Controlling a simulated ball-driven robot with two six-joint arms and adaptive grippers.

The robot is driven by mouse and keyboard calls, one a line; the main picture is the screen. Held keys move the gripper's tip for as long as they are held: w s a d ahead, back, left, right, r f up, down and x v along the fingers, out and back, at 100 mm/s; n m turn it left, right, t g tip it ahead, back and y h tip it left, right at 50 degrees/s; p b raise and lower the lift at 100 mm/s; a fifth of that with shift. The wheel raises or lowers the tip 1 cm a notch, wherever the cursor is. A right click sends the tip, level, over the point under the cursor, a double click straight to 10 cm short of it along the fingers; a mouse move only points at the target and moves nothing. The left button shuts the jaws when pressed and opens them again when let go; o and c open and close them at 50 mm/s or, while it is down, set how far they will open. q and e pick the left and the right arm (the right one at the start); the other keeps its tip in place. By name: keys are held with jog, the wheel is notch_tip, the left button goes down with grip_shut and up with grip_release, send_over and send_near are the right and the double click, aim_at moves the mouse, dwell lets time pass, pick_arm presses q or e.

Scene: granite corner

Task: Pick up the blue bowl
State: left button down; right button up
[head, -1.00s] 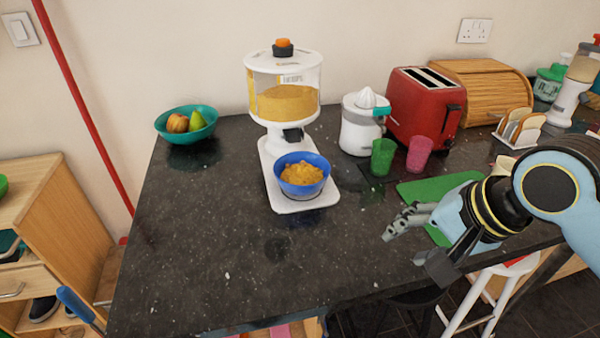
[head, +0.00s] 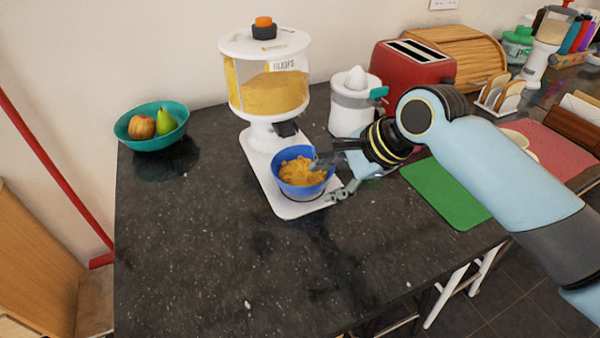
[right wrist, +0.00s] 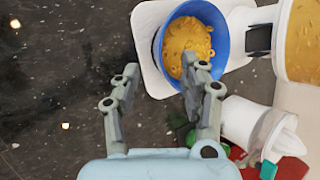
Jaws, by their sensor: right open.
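The blue bowl (head: 302,189) holds yellow-orange cereal and stands on the white base of the cereal dispenser (head: 265,85). My right gripper (head: 328,176) is at the bowl's right side in the head view, its fingers reaching to the rim. In the right wrist view the bowl (right wrist: 223,30) lies ahead of the open fingers (right wrist: 158,80). One finger overlaps the near rim and the cereal; the other is outside the bowl, over the counter. I cannot tell whether the finger touches the bowl. My left gripper is not in view.
A white juicer (head: 352,98) and red toaster (head: 412,74) stand behind my right arm. A green board (head: 445,192) lies under the arm. A teal fruit bowl (head: 150,138) is at the left. The dark counter in front (head: 240,260) is clear.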

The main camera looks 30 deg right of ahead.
aim_at(315, 185)
jog(key=shift+w+a+f, duration=0.15)
jog(key=shift+w+f, duration=0.1)
jog(key=x, duration=0.5)
jog(key=shift+a+r, duration=0.1)
jog(key=shift+r, duration=0.05)
jog(key=c, duration=0.4)
jog(key=shift+c, duration=1.4)
grip_shut()
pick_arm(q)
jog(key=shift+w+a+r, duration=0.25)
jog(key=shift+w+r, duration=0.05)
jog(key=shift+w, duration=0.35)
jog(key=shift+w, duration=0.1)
